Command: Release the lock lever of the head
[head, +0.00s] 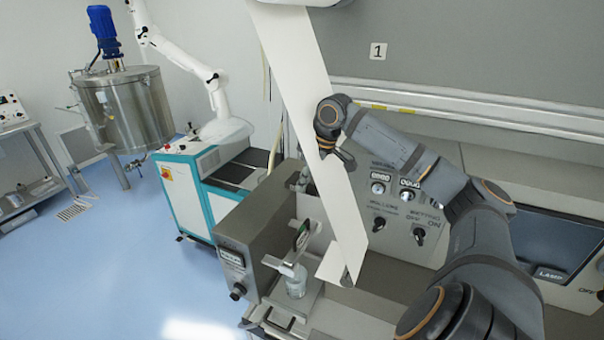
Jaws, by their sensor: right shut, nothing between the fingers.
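The grey machine (262,215) stands at the lower middle, with a housing, a small bracket and a dark piece with a green part (302,236) on it. I cannot tell for certain which part is the lock lever of the head. A wide white web strip (300,75) runs down from the top to the machine. My left gripper is not in view.
A control panel with knobs and gauges (378,188) lies behind my right arm. A clear jar (295,280) stands under the bracket. A white-teal cabinet (187,190) and a steel tank (125,110) stand at the left. The blue floor (110,270) is open at lower left.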

